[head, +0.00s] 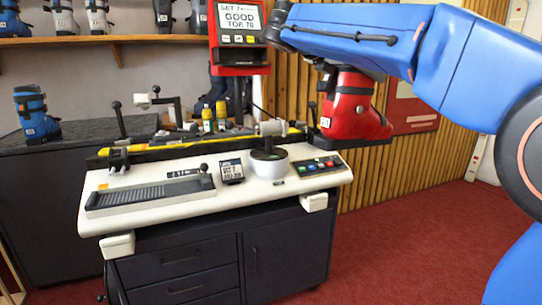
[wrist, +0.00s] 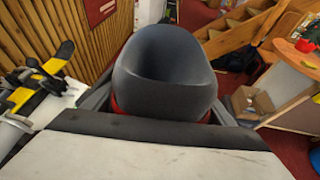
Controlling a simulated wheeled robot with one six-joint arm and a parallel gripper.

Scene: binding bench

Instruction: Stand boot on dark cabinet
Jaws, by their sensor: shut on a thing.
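A red ski boot (head: 355,108) hangs upright under my arm at the right end of the white bench in the head view. My gripper (head: 322,82) is shut on it near its upper part, mostly hidden by the arm. In the wrist view the boot's dark open cuff (wrist: 165,65) fills the middle, between the fingers of my gripper (wrist: 160,112), with a little red shell showing. A dark cabinet (head: 60,185) stands at the left behind the bench. A blue boot (head: 36,118) stands on its top, toward the left.
The white bench (head: 185,205) carries a ski, a clamp, a grey bowl (head: 269,162), a small display and coloured buttons. A red screen stand (head: 240,38) rises behind it. A shelf (head: 100,40) with boots hangs above the cabinet. Red carpet lies open at right.

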